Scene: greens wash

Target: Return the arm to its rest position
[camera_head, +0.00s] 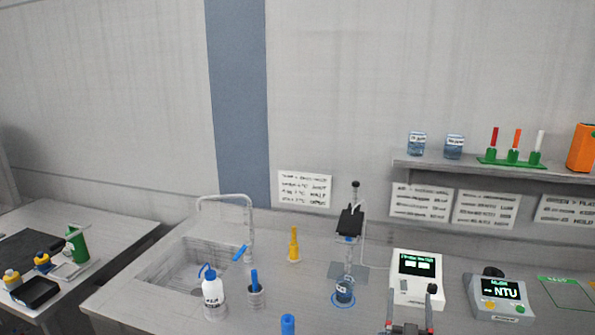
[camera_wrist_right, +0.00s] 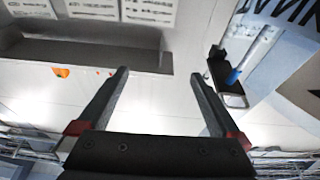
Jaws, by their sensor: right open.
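My right gripper (camera_head: 411,312) shows at the bottom edge of the head view, in front of the white meter with the green screen. Its two dark fingers with red parts are apart, with nothing between them. In the right wrist view the open fingers (camera_wrist_right: 157,95) also show, with empty space between them. The rest of the right arm is below the head view. My left gripper is not seen in the head view.
A white meter (camera_head: 416,277) and an NTU meter (camera_head: 500,297) stand on the bench. A jar (camera_head: 344,290) sits under a stand. A wash bottle (camera_head: 213,295), a blue-handled item in a cup (camera_head: 255,294) and a sink (camera_head: 195,262) are further left. A shelf (camera_head: 440,167) hangs behind.

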